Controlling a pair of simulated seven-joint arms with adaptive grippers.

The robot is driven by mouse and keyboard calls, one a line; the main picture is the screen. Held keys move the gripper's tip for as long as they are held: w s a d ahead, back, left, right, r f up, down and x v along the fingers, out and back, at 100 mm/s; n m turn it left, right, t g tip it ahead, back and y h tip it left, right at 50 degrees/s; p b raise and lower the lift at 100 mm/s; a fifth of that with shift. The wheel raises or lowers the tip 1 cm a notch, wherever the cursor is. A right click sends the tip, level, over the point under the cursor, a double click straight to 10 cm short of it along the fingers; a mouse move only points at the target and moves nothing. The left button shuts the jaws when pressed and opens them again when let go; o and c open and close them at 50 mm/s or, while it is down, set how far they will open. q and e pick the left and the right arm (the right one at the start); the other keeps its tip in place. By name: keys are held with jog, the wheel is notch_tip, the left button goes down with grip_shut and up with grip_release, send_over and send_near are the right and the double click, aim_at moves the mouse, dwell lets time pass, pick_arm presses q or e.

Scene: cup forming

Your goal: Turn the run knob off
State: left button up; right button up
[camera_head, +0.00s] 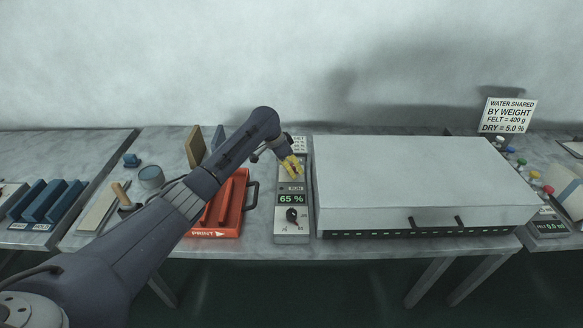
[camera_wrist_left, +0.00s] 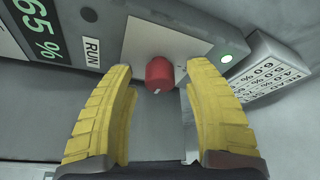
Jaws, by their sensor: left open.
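The red run knob (camera_wrist_left: 159,75) sits on a pale plate on the control box, beside the RUN label (camera_wrist_left: 92,50), in the left wrist view. A small white mark shows on its lower edge. In the head view the left gripper (camera_head: 292,167) is over the far end of the control box (camera_head: 291,233) and hides the run knob there. My right gripper is not in view.
The box's display (camera_head: 291,198) reads 65 %, with a dark dial (camera_head: 292,215) below it. A large white lidded unit (camera_head: 420,180) stands close on the right. A red PRINT tray (camera_head: 228,229) is on the left. A small sign stands behind the box.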

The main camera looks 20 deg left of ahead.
pick_arm(q)
jog(key=shift+f, duration=0.15)
jog(key=shift+c, duration=0.4)
grip_shut()
